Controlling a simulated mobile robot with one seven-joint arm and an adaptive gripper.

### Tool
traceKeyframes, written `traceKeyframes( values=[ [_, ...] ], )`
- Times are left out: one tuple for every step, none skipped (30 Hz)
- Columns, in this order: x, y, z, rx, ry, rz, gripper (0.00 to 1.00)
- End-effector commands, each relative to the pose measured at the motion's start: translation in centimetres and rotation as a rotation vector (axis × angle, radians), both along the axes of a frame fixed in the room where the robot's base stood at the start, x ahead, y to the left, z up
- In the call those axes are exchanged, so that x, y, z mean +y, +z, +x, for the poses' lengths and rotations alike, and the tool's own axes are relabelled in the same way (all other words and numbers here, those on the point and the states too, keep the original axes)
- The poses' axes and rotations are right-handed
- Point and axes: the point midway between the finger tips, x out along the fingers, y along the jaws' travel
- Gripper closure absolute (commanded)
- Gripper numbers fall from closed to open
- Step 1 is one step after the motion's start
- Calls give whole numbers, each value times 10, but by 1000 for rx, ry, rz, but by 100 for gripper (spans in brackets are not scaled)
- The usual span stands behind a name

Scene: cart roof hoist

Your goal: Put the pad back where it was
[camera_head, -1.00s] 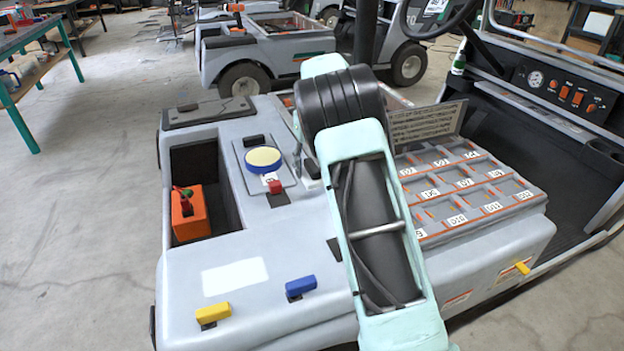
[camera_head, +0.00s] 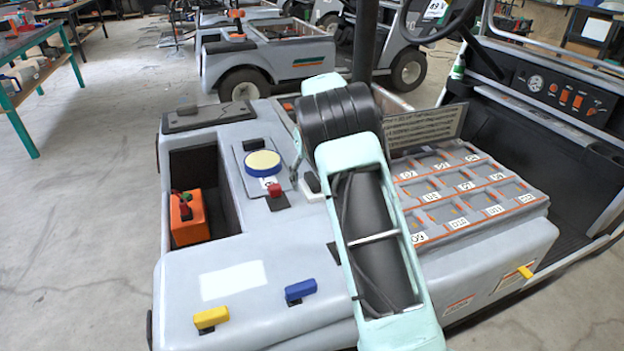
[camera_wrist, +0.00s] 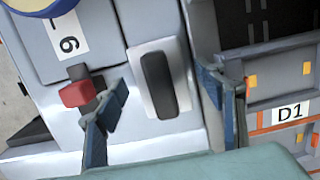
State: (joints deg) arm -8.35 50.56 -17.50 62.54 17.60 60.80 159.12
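A round pad (camera_head: 262,162), pale yellow on top with a blue rim, sits on a grey plate (camera_head: 245,170) on the cart's deck; its edge shows at the top left of the wrist view (camera_wrist: 30,5). I cannot tell if this is the task's pad. My gripper (camera_wrist: 165,100) is open, its two blue-grey fingers apart with nothing between them. Beyond and between the fingers is a dark oblong rocker (camera_wrist: 158,84) on a white block, which stands right of the pad in the head view (camera_head: 312,187). My arm hides most of my gripper there.
A red switch (camera_head: 275,190) is just below the pad. Left is an open bay with an orange box (camera_head: 188,217). Yellow (camera_head: 211,317) and blue (camera_head: 300,289) handles are at the front. A labelled compartment tray (camera_head: 465,195) lies right of my arm.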

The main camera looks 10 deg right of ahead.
Motion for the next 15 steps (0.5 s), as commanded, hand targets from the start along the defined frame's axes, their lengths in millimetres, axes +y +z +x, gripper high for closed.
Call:
traceKeyframes(
  values=[
    [0, 0, 0, 0, 0, 0, 36],
    [0, 0, 0, 0, 0, 0, 36],
    [0, 0, 0, 0, 0, 0, 36],
    [0, 0, 0, 0, 0, 0, 36],
    [0, 0, 0, 0, 0, 0, 36],
    [0, 0, 0, 0, 0, 0, 36],
    [0, 1, 0, 0, 0, 0, 36],
    [0, 1, 0, -1, 0, 0, 36],
    [0, 2, 0, -1, 0, 0, 36],
    [0, 3, 0, -1, 0, 0, 36],
    [0, 5, 0, 0, 0, 0, 36],
    [0, 8, 0, 0, 0, 0, 36],
    [0, 10, -1, 0, 0, 0, 36],
    [0, 12, -1, 0, 0, 0, 36],
    [0, 15, -1, -1, 0, 0, 36]
  ],
)
